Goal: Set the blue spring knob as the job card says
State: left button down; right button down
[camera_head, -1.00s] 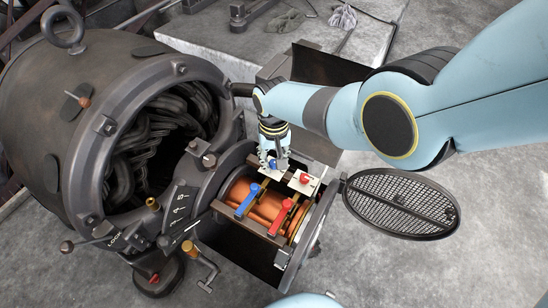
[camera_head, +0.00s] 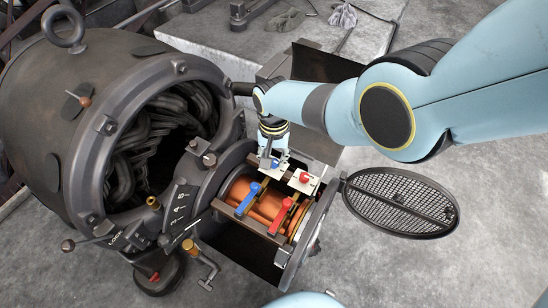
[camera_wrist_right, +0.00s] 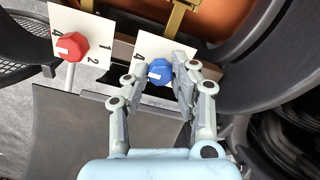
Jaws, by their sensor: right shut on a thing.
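The blue spring knob (camera_wrist_right: 160,70) is six-sided and sits on a white dial plate (camera_wrist_right: 139,50) marked with a 4; the rest of its numbers are hidden. Its white mark faces the lower left in the wrist view. My right gripper (camera_wrist_right: 160,72) has its fingers on either side of the knob and is shut on it. In the head view the right gripper (camera_head: 274,160) stands over the far end of the brush box, with the blue knob (camera_head: 275,164) showing between its fingers. I cannot make out a job card. My left gripper is out of view.
A red knob (camera_wrist_right: 72,47) on its own plate marked 1, 2 and 4 is close beside. Blue (camera_head: 247,199) and red (camera_head: 280,217) levers lie across the copper drum (camera_head: 265,205). An open mesh cover (camera_head: 400,203) is at right, the dynamo housing (camera_head: 60,110) at left.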

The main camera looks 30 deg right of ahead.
aim_at(274, 162)
jog(key=c, duration=1.1)
grip_release()
notch_tip(274, 162, up, 12)
jog(key=shift+f, duration=0.1)
